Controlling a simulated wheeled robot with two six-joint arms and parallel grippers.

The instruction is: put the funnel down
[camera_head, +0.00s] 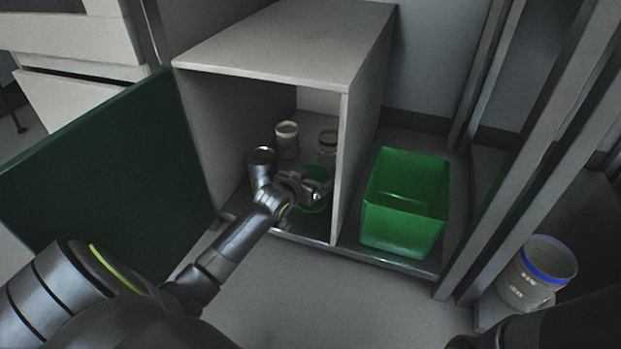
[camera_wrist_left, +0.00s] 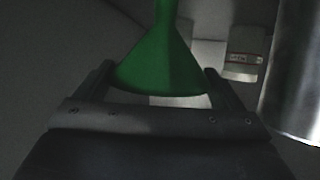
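The green funnel (camera_wrist_left: 160,65) fills the space between the fingertips of my left gripper (camera_wrist_left: 160,80) in the left wrist view. Its wide rim is nearest the camera and its narrow stem points up the picture. The fingers appear to touch both sides of the rim, so the gripper looks shut on it. In the head view my left gripper (camera_head: 318,187) reaches inside the open cabinet, low over its floor, and partly hides the green funnel (camera_head: 316,208). I cannot tell whether the funnel touches the floor. My right gripper is not in view.
The cabinet (camera_head: 290,40) holds a pale jar (camera_head: 287,139), a glass jar (camera_head: 327,142) and a metal cylinder (camera_head: 262,155) close to my gripper. A green bin (camera_head: 400,235) stands to the right of it. A blue-rimmed tub (camera_head: 535,275) is at far right. A dark green door (camera_head: 110,165) stands open.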

